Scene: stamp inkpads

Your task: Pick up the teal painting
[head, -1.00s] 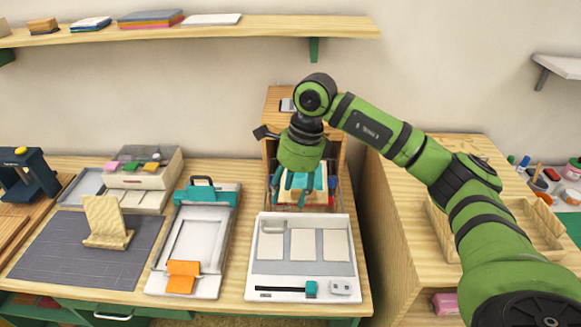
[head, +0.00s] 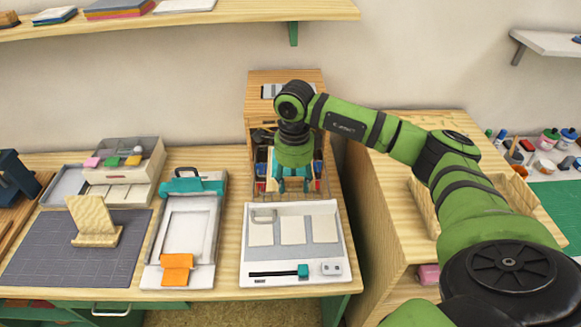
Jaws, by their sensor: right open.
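A small teal and cream piece (head: 319,172), likely the teal painting, shows only in part behind my right gripper. It sits at the wire basket (head: 333,184) in front of the wooden cabinet. My right gripper (head: 293,187) points down over the basket with its teal fingers apart, one on each side. The gripper body hides most of the piece, so I cannot tell whether the fingers touch it. My left gripper is out of view.
A white tray with pale cards (head: 342,245) lies just in front of the basket. A clamp board (head: 205,235) and a dark mat (head: 50,262) with a wooden stand (head: 92,218) are left. The wooden cabinet (head: 257,85) stands close behind my gripper.

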